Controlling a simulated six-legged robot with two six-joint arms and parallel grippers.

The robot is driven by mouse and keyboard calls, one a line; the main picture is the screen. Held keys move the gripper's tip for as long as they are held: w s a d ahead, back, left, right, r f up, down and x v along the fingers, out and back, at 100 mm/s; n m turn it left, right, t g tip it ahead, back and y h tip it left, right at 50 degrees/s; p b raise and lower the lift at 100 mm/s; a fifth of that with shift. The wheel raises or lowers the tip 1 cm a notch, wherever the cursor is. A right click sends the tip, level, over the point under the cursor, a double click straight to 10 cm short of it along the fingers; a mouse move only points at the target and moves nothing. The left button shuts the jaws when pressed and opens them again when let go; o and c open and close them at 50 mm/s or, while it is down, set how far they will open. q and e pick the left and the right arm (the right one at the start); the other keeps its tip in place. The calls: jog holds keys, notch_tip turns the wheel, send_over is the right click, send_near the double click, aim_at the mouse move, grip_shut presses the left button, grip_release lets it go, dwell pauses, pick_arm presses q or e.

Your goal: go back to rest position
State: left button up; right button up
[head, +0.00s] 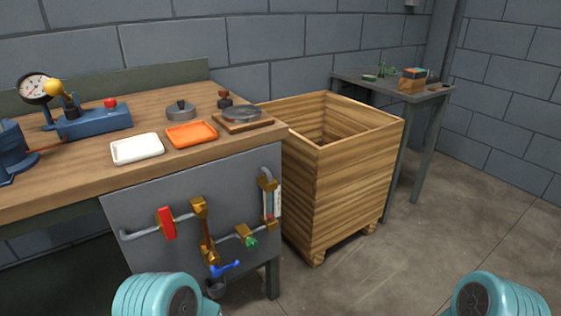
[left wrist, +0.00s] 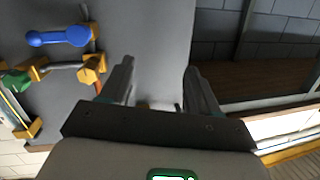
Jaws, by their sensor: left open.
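My left gripper (left wrist: 159,78) shows in the left wrist view. Its two fingers stand apart with nothing held between them, in front of the grey panel. In that view the blue valve handle (left wrist: 60,37) and brass fittings are to the left of the fingers, apart from them. In the head view, teal parts of my arms show at the bottom left and bottom right. The right gripper is not in either view.
The wooden bench (head: 75,185) carries a white tray (head: 137,149), an orange tray (head: 191,134) and a blue gauge device (head: 95,122). Below is a grey panel (head: 150,268) with pipes and valves. A wooden crate (head: 350,190) and a grey table (head: 345,77) stand right; the floor at right is clear.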

pick_arm(q)
jog(key=s+a+f+m+g+h, duration=0.2)
jog(key=s+f+g+h, duration=0.25)
jog(key=f+h, duration=0.5)
jog(key=s+d+f+m+g+h, duration=0.25)
jog(key=s+d, duration=0.35)
jog(key=s, duration=0.3)
jog(key=s+d+f+m+g+h, duration=0.1)
jog(key=s+d+f+g+h, duration=0.25)
jog(key=s+d, duration=0.35)
notch_tip(320, 180, up, 28)
jog(key=s+a+p, duration=0.1)
jog(key=p, duration=2.6)
jog(key=shift+s+a+g, duration=0.2)
jog(key=shift+s+g, duration=0.05)
jog(key=shift+g, duration=0.2)
jog(key=shift+f+n, duration=0.1)
jog(key=shift+n, duration=0.15)
